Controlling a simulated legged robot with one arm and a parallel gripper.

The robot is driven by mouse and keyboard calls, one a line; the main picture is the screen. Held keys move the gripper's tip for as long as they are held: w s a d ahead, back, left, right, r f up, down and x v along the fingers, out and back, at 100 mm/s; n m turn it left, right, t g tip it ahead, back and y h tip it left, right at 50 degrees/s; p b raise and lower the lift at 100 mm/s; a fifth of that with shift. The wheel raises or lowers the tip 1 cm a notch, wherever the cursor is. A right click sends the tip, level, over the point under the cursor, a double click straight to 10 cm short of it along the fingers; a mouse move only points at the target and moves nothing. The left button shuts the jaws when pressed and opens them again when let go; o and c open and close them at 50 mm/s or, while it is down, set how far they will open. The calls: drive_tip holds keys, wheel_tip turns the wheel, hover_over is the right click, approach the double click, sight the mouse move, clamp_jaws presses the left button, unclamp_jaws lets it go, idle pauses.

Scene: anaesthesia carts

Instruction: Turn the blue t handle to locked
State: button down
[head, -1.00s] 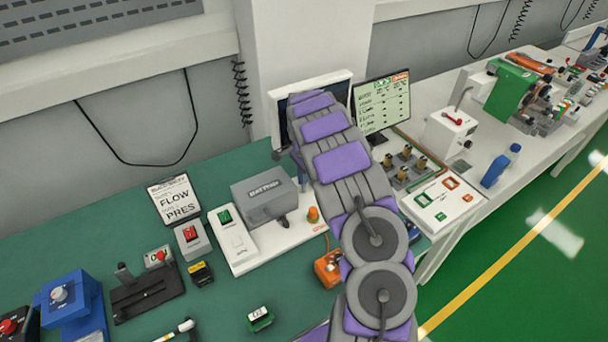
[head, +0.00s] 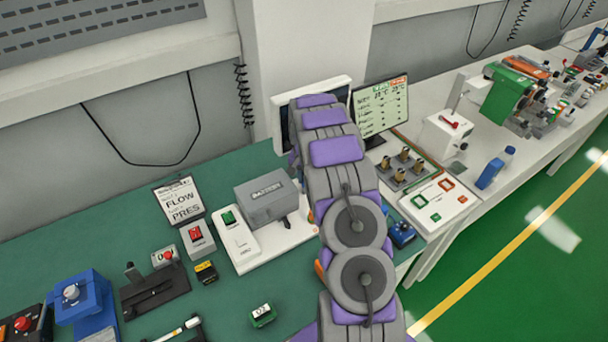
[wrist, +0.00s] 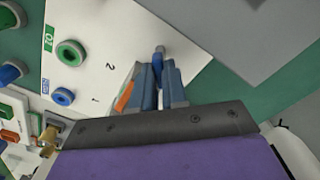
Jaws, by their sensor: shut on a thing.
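The blue T handle (wrist: 159,54) stands out from a white panel (wrist: 113,34) in the wrist view. Its rounded end shows just beyond my fingertips, and the rest is between and behind the fingers. My gripper (wrist: 160,72) is shut on it, with one blue-grey finger on each side. In the head view my own arm covers the gripper and the handle. Whether the handle is at its locked mark cannot be told.
The white panel also carries a green ring fitting (wrist: 70,53) and a blue ring fitting (wrist: 63,96). An orange part (wrist: 124,98) is close left of the fingers. A monitor (head: 380,106) and a grey box (head: 266,198) stand near my arm.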

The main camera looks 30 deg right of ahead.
drive_tip(key=n, duration=0.2)
drive_tip(key=n+p, duration=0.1)
drive_tip(key=n, duration=0.1)
drive_tip(key=shift+w+r+n, duration=0.15)
drive_tip(key=shift+n, duration=0.15)
drive_tip(key=shift+n+p, duration=0.6)
drive_tip(key=shift+n, duration=1.7)
drive_tip(key=shift+d, duration=0.1)
drive_tip(key=c, duration=1.2)
unclamp_jaws()
drive_tip(key=shift+o, duration=0.2)
wheel_tip(320, 180, up, 17)
drive_tip(key=shift+p, duration=0.45)
